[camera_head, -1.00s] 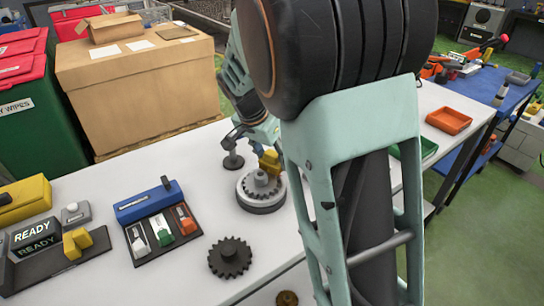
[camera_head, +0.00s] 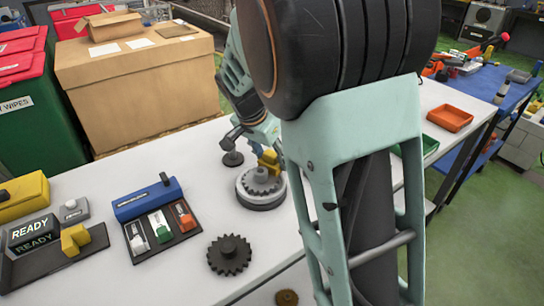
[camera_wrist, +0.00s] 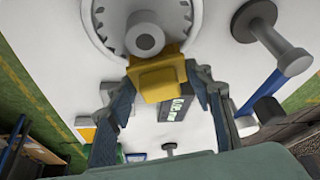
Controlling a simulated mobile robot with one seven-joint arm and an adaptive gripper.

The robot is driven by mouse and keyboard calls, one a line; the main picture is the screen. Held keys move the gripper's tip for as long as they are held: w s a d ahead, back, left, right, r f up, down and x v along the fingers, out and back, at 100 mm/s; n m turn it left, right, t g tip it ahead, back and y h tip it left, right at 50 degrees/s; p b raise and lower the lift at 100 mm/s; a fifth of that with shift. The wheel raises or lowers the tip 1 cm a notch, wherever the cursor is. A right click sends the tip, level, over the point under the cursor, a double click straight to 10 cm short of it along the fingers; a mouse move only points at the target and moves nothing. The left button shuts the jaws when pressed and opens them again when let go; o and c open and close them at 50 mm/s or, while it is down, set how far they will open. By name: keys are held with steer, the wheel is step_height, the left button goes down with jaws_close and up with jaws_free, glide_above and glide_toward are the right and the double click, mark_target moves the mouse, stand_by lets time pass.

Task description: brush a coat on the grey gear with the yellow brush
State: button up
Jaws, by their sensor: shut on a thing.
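The grey gear (camera_head: 259,182) lies flat on a round turntable (camera_head: 262,203) on the white bench, with a hub standing at its centre. In the wrist view the gear (camera_wrist: 112,28) is at the top, its hub facing the camera. The yellow brush (camera_wrist: 157,77) is between the fingers of my gripper (camera_wrist: 160,88), which is shut on it. In the head view the brush (camera_head: 269,159) is at the far right edge of the gear, close to it. I cannot tell whether its bristles touch the gear. My arm hides part of the gripper.
A dark gear (camera_head: 229,254) lies on the bench in front of the turntable. A tray (camera_head: 140,258) with white, green and red items stands to the left, beside a READY sign (camera_head: 34,231). A dark-based post (camera_head: 232,158) stands just behind the turntable.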

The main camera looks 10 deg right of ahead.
steer(key=shift+s+a, duration=0.2)
steer(key=shift+w+d, duration=0.1)
steer(key=shift+d, duration=0.05)
stand_by(0.3)
steer(key=shift+w+d, duration=0.2)
steer(key=shift+s+a, duration=0.1)
steer(key=shift+a, duration=0.05)
stand_by(0.4)
steer(key=shift+s+a+b, duration=0.2)
steer(key=shift+b, duration=0.1)
steer(key=shift+w+d, duration=0.15)
steer(key=shift+d, duration=0.05)
steer(key=shift+w+d, duration=0.15)
steer(key=shift+w, duration=0.05)
stand_by(0.3)
steer(key=shift+s+a, duration=0.2)
stand_by(0.3)
